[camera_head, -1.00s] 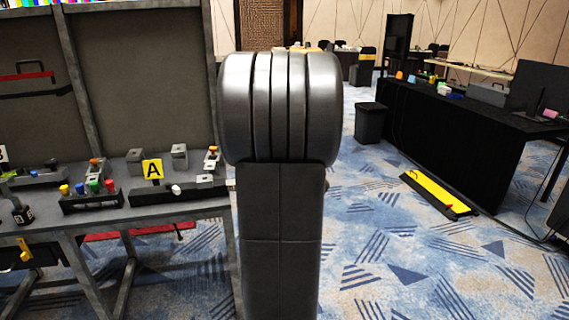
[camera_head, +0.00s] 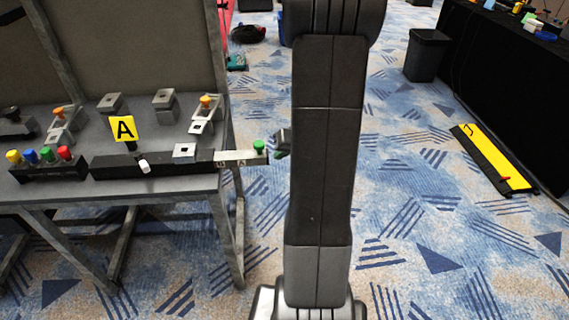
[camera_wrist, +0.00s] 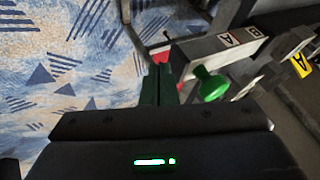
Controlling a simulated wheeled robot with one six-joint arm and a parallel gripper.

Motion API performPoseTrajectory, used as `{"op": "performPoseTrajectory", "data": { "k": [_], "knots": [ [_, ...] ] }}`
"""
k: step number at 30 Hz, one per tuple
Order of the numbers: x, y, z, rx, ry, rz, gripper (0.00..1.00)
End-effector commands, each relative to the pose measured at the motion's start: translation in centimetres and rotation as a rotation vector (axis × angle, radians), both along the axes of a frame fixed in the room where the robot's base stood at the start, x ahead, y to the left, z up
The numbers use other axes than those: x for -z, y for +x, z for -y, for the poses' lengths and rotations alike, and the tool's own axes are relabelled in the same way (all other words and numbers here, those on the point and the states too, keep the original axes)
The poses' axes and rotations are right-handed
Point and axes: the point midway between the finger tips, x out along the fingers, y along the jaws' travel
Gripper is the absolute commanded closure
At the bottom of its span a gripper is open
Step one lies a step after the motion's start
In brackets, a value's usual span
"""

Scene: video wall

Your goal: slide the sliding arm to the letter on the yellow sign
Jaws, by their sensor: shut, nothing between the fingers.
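The yellow sign (camera_head: 122,129) with a black letter A stands behind a long black block on the panel table; it is at the right edge of the wrist view (camera_wrist: 300,64). In the wrist view the bar (camera_wrist: 203,48) carries letters A and B, and the green knob (camera_wrist: 212,85) is close.
A row of coloured buttons (camera_head: 40,158) sits left of the black block. Grey blocks (camera_head: 164,105) stand behind it. The table's metal legs (camera_head: 228,230) are below. Patterned carpet to the right holds a yellow-black strip (camera_head: 495,160) and a black bin (camera_head: 427,54).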

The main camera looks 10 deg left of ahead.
Motion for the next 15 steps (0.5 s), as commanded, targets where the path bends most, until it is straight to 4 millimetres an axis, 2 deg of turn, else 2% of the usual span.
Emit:
{"op": "performPoseTrajectory", "data": {
  "k": [4, 15],
  "knots": [
    [-0.02, -0.25, -0.81, 0.000, 0.001, 0.000, 1.00],
    [0.01, -0.29, -0.95, 0.001, 0.000, -0.001, 1.00]
  ]
}}
